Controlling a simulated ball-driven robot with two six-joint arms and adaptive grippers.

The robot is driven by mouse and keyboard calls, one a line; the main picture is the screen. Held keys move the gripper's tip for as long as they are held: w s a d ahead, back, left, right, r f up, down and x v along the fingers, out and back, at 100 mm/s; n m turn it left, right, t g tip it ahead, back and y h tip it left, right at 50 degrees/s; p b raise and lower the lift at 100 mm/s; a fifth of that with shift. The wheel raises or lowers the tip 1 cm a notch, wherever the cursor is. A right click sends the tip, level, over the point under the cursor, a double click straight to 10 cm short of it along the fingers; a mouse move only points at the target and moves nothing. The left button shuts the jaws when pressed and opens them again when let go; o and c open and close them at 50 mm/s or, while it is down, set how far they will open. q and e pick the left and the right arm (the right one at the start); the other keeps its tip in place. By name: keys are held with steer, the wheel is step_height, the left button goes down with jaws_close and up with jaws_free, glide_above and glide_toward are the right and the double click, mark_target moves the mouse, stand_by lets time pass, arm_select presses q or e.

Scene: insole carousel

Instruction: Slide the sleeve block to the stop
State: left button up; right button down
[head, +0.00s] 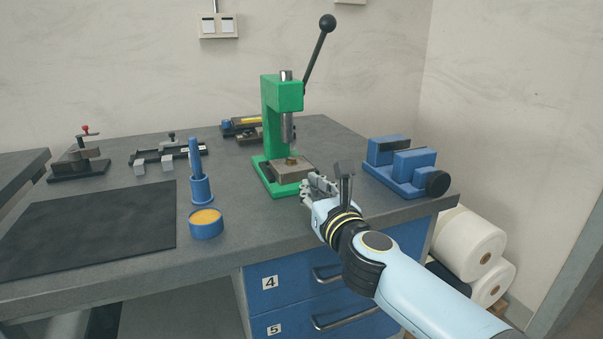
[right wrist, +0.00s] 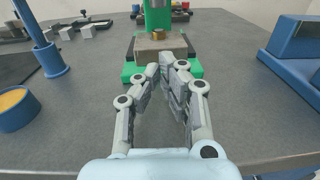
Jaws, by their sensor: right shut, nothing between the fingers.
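The sleeve block (head: 292,172) is a grey-brown block with a small brass sleeve (head: 291,160) on top. It sits on the base of the green press (head: 283,95), below the ram. In the right wrist view the block (right wrist: 161,46) is straight ahead, beyond my fingertips, with the green base around it. My right gripper (head: 327,182) is in front of the press, near the table's front edge. In the right wrist view its fingers (right wrist: 165,72) are closed together and empty, apart from the block. I cannot make out the stop. My left gripper is out of view.
A blue vise (head: 411,166) stands to the right of the press. A blue holder with an upright tool (head: 200,188) and a blue cup with orange contents (head: 206,224) stand to the left. A black mat (head: 95,225) covers the table's left. Bare tabletop lies between cup and press.

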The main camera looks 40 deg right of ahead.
mark_target(293, 164)
steer(key=x, duration=0.6)
steer(key=shift+f, duration=0.1)
steer(key=shift+b+x, duration=0.35)
steer(key=shift+x, duration=1.4)
